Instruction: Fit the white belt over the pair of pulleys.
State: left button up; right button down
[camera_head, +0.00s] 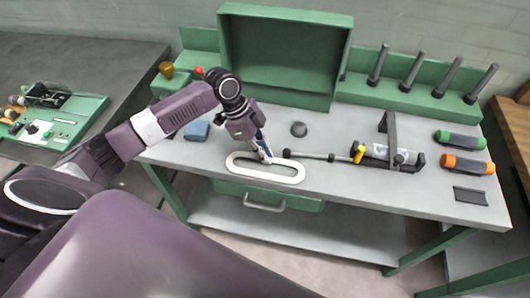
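The white belt (232,163) is a long oval loop lying near the front edge of the grey-topped green workbench. My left gripper (265,157) points down at the far side of the belt, its fingertips at or just above it. The fingers look close together, but I cannot tell whether they are shut on the belt. I cannot clearly make out a pair of pulleys. A dark rod with a cylinder in a black bracket (391,128) lies right of the belt. My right gripper is not in view.
A green open-lidded box (285,55) stands behind the gripper. Several dark pegs (412,72) stand on the back ledge. Green (459,140) and orange (463,164) handled items lie at the right. A green board (75,117) sits on the left table.

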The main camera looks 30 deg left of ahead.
pick_arm(q)
jog(key=shift+o, duration=0.9)
jog(key=shift+r, duration=0.25)
jog(key=b+v, duration=0.1)
jog(key=v, duration=1.1)
jog(key=shift+b, duration=0.35)
jog(key=shift+a+f, duration=0.1)
jog(key=shift+f, duration=0.05)
